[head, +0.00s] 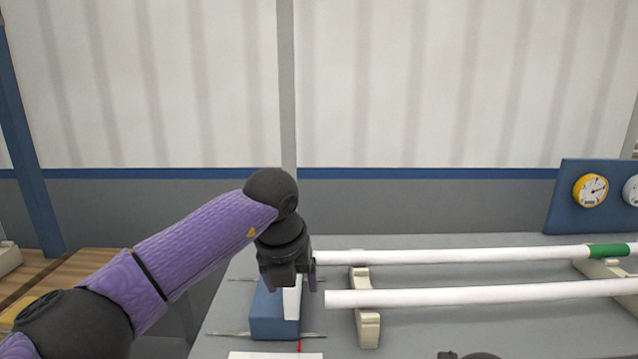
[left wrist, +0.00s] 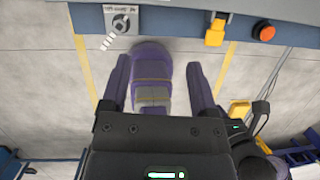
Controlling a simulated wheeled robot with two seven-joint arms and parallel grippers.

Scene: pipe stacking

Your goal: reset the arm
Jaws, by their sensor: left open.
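My left arm comes in from the left in the head view. Its left gripper (head: 292,280) hangs over the near left part of the table, by the left ends of the pipes. In the left wrist view the left gripper (left wrist: 160,62) has its two fingers wide apart with nothing held between them. A far white pipe (head: 450,256) with a green band and a near white pipe (head: 480,295) lie side by side on cream supports (head: 367,320). The far pipe's left end is close to the gripper; whether they touch is unclear. My right gripper cannot be made out.
A blue block (head: 266,312) stands on the grey table (head: 440,325), partly behind the gripper. A blue panel (head: 565,215) with a yellow gauge (head: 590,190) stands at the back right. The left wrist view shows an orange button (left wrist: 263,33) and open floor.

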